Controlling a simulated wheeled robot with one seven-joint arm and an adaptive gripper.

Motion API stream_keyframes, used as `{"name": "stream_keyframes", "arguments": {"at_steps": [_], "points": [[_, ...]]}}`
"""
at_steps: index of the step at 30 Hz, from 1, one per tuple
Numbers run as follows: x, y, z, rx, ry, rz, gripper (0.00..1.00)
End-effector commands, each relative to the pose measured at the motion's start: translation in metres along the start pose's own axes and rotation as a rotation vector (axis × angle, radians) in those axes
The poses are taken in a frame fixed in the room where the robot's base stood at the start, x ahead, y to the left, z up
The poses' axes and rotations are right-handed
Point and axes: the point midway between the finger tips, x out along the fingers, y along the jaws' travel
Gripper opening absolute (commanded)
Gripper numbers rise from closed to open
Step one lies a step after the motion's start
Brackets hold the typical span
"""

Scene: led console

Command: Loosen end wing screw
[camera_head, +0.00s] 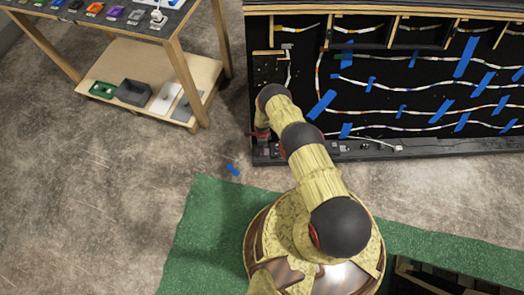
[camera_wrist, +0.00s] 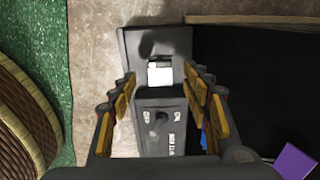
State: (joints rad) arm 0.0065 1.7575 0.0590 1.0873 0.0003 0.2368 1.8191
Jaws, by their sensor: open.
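My gripper (camera_wrist: 160,80) is open, with one orange-padded finger on each side of a grey switch block in the wrist view. The block (camera_wrist: 150,105) has a toggle (camera_wrist: 158,120) between its OFF and ON markings. Beyond it, on the dark end of the console rail (camera_wrist: 128,45), are a small white and silver part (camera_wrist: 160,76) and a dark rounded shape. I cannot tell whether either is the end wing screw. Nothing is visibly held. In the head view my arm reaches the left end of the console's front rail (camera_head: 365,154) and mostly hides my gripper.
The black console panel (camera_head: 390,80) carries several wires and blue tape strips. A wooden workbench (camera_head: 150,70) with coloured parts and a lower shelf stands at left. A blue piece (camera_head: 233,169) lies on the concrete floor. A green mat (camera_head: 210,225) lies beneath me.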

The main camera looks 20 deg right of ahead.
Motion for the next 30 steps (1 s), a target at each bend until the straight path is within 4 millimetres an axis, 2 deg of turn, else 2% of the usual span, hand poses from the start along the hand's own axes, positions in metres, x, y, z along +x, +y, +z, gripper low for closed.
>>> {"name": "stream_keyframes", "arguments": {"at_steps": [1,3,10,20,30], "points": [[0.013,0.001,0.0,0.0,0.0,0.001,0.48],[0.024,0.001,0.0,-0.001,0.0,0.0,0.48],[0.044,0.0,0.0,-0.002,0.0,0.0,0.48],[0.047,0.001,0.0,-0.002,0.0,0.001,0.48],[0.047,0.001,0.0,-0.002,0.0,0.001,0.3]]}}
